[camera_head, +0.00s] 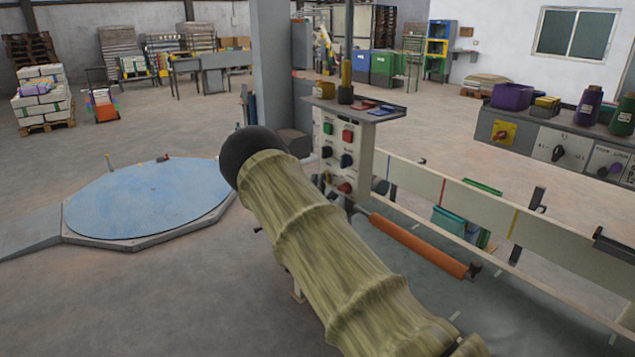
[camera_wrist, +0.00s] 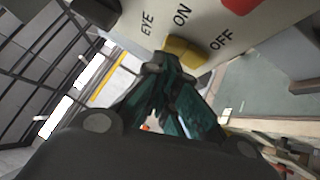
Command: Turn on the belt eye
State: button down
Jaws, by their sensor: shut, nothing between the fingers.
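In the wrist view a yellow switch (camera_wrist: 187,50) sits on a pale panel face (camera_wrist: 205,20) with the printed words EYE, ON and OFF beside it. The yellow piece is partly covered by my gripper, and which way it is set I cannot tell. My gripper (camera_wrist: 160,72) has teal fingers that are shut and empty, with the tips right at the yellow switch. Whether they touch it is unclear. In the head view a control panel (camera_head: 336,169) with green and red buttons and black knobs stands past my sleeved arm; my gripper is not visible there.
In the wrist view a black knob (camera_wrist: 98,10) and a red part (camera_wrist: 240,5) flank the switch. In the head view an orange roller (camera_head: 418,246) and a long pale rail (camera_head: 480,205) lie to the right. A blue round platform (camera_head: 145,200) is at left, with open floor around it.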

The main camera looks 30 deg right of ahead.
jog(key=shift+d+r+m+g, duration=0.3)
jog(key=shift+a+f, duration=0.1)
jog(key=s+a+b, duration=0.2)
jog(key=s+a, duration=0.6)
jog(key=a, duration=0.2)
jog(key=shift+a, duration=0.2)
dwell(0.4)
